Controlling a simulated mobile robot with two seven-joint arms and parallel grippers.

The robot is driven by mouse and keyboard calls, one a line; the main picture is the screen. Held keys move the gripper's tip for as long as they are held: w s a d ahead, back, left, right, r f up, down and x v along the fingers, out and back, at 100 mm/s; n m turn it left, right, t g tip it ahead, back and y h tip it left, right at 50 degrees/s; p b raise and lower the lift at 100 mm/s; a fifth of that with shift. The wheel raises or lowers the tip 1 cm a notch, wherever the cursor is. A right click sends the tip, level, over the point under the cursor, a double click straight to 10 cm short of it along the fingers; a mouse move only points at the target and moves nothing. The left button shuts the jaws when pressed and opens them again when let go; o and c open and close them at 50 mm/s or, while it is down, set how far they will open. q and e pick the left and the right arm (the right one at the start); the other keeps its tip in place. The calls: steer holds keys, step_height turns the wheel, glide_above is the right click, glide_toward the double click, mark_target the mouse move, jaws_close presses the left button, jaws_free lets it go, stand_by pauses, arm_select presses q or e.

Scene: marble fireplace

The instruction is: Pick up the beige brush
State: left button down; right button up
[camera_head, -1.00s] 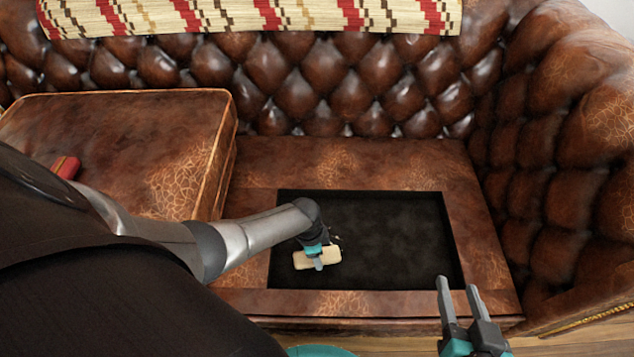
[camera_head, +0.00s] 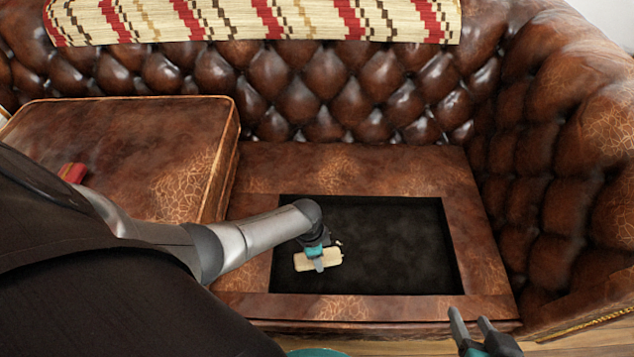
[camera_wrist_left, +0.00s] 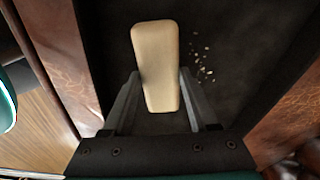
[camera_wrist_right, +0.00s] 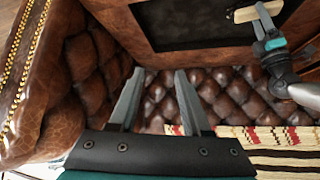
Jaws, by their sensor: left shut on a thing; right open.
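The beige brush (camera_head: 331,258) is a pale, rounded block over the black recess of the sofa seat, near the recess's left front corner. My left gripper (camera_head: 317,262) is shut on it. In the left wrist view the brush (camera_wrist_left: 157,60) lies between the two fingers (camera_wrist_left: 160,88), one on each long side. Whether it touches the recess floor I cannot tell. Its underside is hidden. My right gripper (camera_head: 471,325) is open and empty in front of the sofa, right of the brush. In the right wrist view its fingers (camera_wrist_right: 156,88) stand apart with nothing between them.
The black recess (camera_head: 400,240) is framed by brown leather. Small pale crumbs (camera_wrist_left: 203,60) lie in it beside the brush. A thick seat cushion (camera_head: 150,140) with a red item (camera_head: 73,172) on it is at left. The tufted arm (camera_head: 570,170) bounds the right.

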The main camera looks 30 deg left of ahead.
arm_select(q)
step_height(320, 180, up, 4)
steer(key=p, duration=0.3)
steer(key=shift+r, duration=0.1)
arm_select(e)
steer(key=s+d+g+h, duration=0.2)
steer(key=s+d+g, duration=0.2)
steer(key=d, duration=0.1)
arm_select(q)
step_height(320, 180, up, 5)
steer(key=p, duration=0.3)
step_height(320, 180, up, 9)
steer(key=p, duration=0.5)
steer(key=shift+f+p, duration=0.2)
steer(key=shift+p, duration=0.2)
arm_select(e)
steer(key=s+d+f+g, duration=0.1)
steer(key=s+f, duration=0.2)
steer(key=f, duration=0.6)
steer(key=s+d+f+g, duration=0.1)
steer(key=s+f, duration=0.2)
steer(key=f, duration=0.6)
steer(key=shift+s+d+f+h, duration=0.2)
steer(key=shift+s+d+h, duration=0.1)
steer(key=shift+s+d, duration=0.1)
arm_select(q)
steer(key=c, duration=0.7)
jaws_free()
steer(key=c, duration=0.7)
steer(key=shift+o, duration=0.2)
